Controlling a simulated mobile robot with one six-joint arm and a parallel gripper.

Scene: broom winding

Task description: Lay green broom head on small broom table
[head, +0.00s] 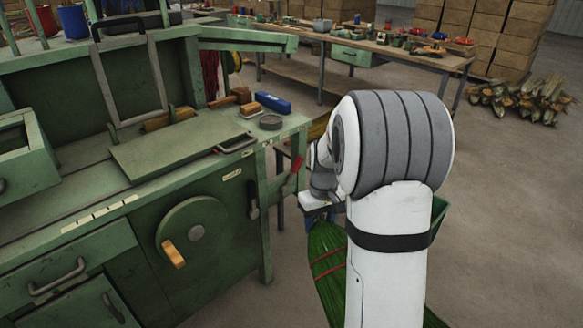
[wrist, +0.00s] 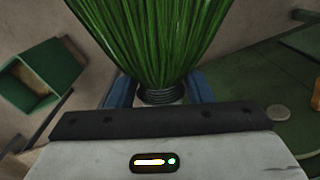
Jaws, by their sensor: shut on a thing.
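The green broom head (head: 327,262) hangs below my gripper (head: 319,214), beside my white and grey arm, with red bands across its bristles. My arm hides part of it. In the wrist view the bristles (wrist: 150,38) fan out towards the top. There my gripper (wrist: 161,92) is shut on the broom head's dark, wound neck, with a blue finger on each side. I cannot pick out the small broom table for certain in either view.
A green workbench (head: 205,190) with a crank wheel (head: 196,233) fills the left. A long wooden table (head: 400,50) with tools stands at the back. Bundled sticks (head: 520,98) lie at the right. A green open box (wrist: 42,78) shows in the wrist view.

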